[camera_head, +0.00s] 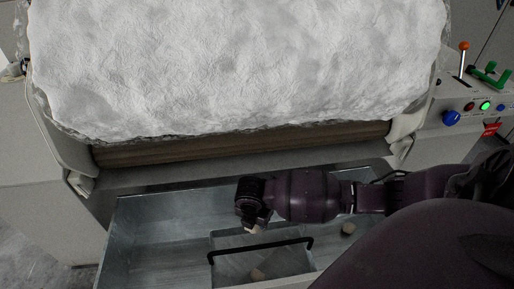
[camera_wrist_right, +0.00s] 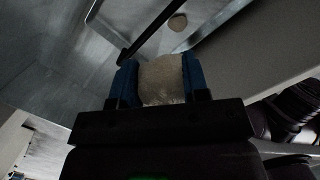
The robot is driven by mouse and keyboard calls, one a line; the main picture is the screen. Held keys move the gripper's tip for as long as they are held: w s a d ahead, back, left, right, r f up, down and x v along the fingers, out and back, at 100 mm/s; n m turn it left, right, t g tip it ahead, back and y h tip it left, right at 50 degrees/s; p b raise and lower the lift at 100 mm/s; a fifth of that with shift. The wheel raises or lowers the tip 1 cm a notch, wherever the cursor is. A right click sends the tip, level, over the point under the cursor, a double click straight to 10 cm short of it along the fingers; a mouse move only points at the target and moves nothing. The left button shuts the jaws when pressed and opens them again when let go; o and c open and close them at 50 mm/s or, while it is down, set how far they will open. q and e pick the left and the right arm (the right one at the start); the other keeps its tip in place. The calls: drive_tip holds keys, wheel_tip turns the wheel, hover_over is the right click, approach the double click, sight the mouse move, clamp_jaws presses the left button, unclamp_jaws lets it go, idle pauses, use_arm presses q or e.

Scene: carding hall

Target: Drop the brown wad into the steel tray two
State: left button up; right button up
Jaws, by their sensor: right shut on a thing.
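My right gripper (camera_head: 256,222) comes in from the right over the steel tray (camera_head: 160,225) below the machine front. It is shut on a pale tan-grey wad (camera_wrist_right: 161,80), held between blue finger pads. In the head view only a small part of the held wad (camera_head: 257,229) shows under the jaws. In the dim light I cannot tell whether it is the brown one. I see no number on the tray. My left gripper is not in view.
A black bar handle (camera_head: 260,249) crosses the tray area below my gripper. A white fibre roll (camera_head: 235,65) fills the top. A control panel (camera_head: 475,108) stands right.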

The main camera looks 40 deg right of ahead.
use_arm(q)
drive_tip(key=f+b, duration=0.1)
drive_tip(key=b, duration=0.2)
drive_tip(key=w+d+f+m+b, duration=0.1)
drive_tip(key=b, duration=0.1)
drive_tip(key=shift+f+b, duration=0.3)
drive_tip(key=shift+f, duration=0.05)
use_arm(e)
drive_tip(key=w+d+f+n, duration=0.1)
drive_tip(key=d+f+n, duration=0.2)
drive_tip(key=f+n, duration=0.4)
wheel_tip(320, 180, down, 4)
drive_tip(key=shift+d+t+y, duration=0.15)
drive_tip(key=shift+t+y, duration=0.15)
drive_tip(key=shift+t, duration=0.1)
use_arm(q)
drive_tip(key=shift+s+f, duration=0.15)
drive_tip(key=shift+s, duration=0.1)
use_arm(e)
drive_tip(key=o, duration=1)
drive_tip(key=shift+w, duration=0.1)
